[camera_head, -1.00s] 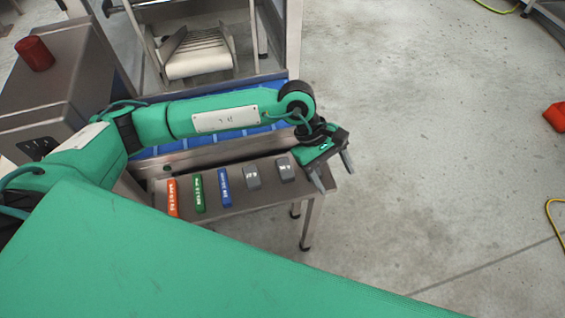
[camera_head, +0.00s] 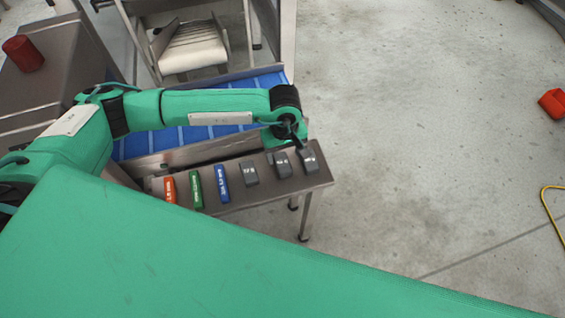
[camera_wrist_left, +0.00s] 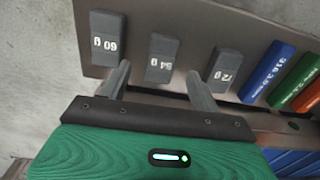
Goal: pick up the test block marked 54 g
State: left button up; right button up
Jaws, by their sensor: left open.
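The test block marked 54 g (camera_wrist_left: 162,58) is a dark grey block with white lettering, lying on the steel shelf. In the head view it is the middle one of three grey blocks (camera_head: 282,166). My left gripper (camera_head: 289,149) is open above the shelf's right part. In the left wrist view its two fingers (camera_wrist_left: 158,72) point toward the 54 g block, one to each side of it in the picture. Nothing is held. Whether the fingertips are level with the block is unclear. My right gripper is not in view.
Beside the 54 g block lie grey blocks marked 60 g (camera_wrist_left: 107,30) and 72 g (camera_wrist_left: 227,69). Blue (camera_head: 222,184), green (camera_head: 195,190) and orange (camera_head: 170,190) pieces lie further left on the steel shelf (camera_head: 240,202). A blue belt (camera_head: 190,135) runs behind. Open floor is at right.

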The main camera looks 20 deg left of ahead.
aim_at(283, 164)
pick_arm(q)
notch_tip(283, 164, down, 5)
jog(key=shift+s+f+p, duration=0.1)
jog(key=shift+p, duration=0.6)
jog(key=c, duration=0.9)
jog(key=shift+c, duration=0.9)
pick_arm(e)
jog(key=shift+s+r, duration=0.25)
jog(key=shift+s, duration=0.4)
